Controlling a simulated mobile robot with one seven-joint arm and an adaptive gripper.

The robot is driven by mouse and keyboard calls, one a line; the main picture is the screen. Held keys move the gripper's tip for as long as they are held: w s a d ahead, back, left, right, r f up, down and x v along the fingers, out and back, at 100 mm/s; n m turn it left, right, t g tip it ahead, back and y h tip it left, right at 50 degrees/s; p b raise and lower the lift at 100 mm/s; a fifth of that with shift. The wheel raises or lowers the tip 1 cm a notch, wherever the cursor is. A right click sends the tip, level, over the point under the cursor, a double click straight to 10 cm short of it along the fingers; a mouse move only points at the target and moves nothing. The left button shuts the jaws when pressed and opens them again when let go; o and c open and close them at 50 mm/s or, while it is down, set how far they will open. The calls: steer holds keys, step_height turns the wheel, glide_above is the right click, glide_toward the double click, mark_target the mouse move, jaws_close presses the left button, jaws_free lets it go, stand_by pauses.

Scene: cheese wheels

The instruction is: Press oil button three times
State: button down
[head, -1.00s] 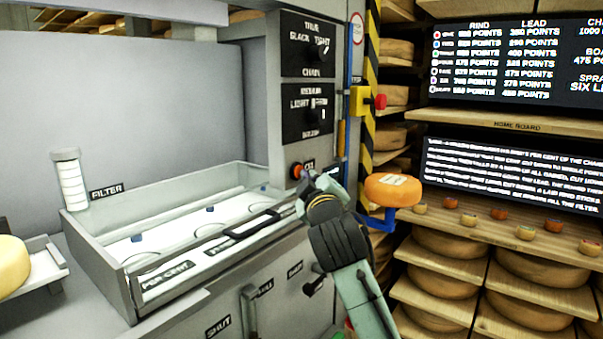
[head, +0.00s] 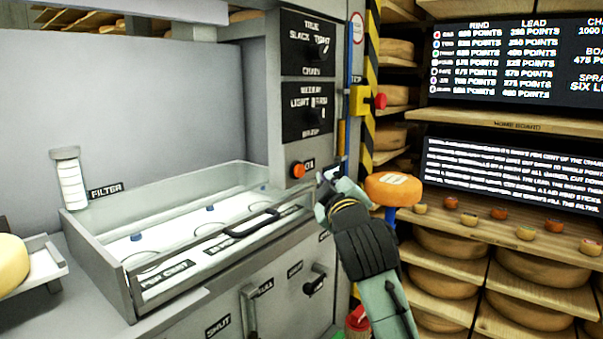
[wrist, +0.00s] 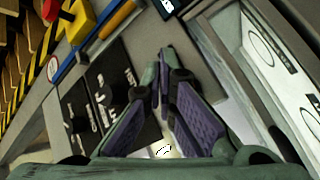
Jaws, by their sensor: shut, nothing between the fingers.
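The oil button (head: 298,170) is a round orange-red knob low on the grey machine column, beside a small black label (head: 309,165) that is partly legible. My gripper (head: 326,177) is to the right of the button and a little below it, with a visible gap between them in the head view. In the wrist view my gripper (wrist: 162,52) has its purple-padded fingers closed together at the tips with nothing between them. The button cannot be made out in the wrist view.
Two black dial panels (head: 308,112) are above the button. A clear-walled tray (head: 110,275) stands at left. A yellow box with a red button (head: 380,101) is on the right post. An orange cheese wheel (head: 393,189) sits behind my arm, near cheese shelves.

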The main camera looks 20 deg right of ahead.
steer(key=shift+s+d, duration=0.75)
steer(key=shift+s, duration=0.2)
steer(key=shift+a, duration=0.1)
stand_by(1.2)
